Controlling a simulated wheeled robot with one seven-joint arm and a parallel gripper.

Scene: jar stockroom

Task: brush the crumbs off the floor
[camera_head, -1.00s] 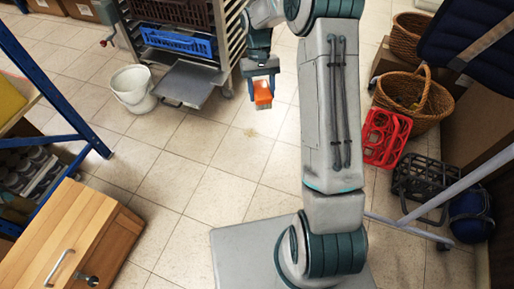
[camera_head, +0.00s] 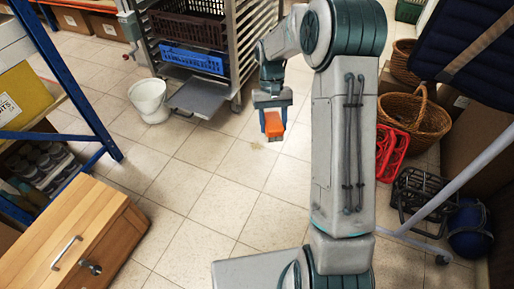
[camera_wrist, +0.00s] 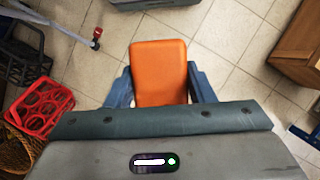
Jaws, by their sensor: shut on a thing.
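My gripper (camera_head: 272,107) is shut on an orange block-like thing (camera_head: 273,125), held between its blue fingers. Its orange face also shows in the wrist view (camera_wrist: 160,72); whether it has bristles is hidden. A faint tan patch of crumbs (camera_head: 257,146) lies on the pale floor tiles, just below and left of the orange thing in the head view. I cannot tell whether the orange thing touches the floor. No crumbs can be made out in the wrist view.
A white bucket (camera_head: 148,101) stands by a metal rack with a grey dustpan-like tray (camera_head: 199,98) low in front. A wooden cabinet (camera_head: 78,240) stands at lower left. A red crate (camera_head: 390,155) and wicker basket (camera_head: 414,122) stand at right. Floor around the crumbs is clear.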

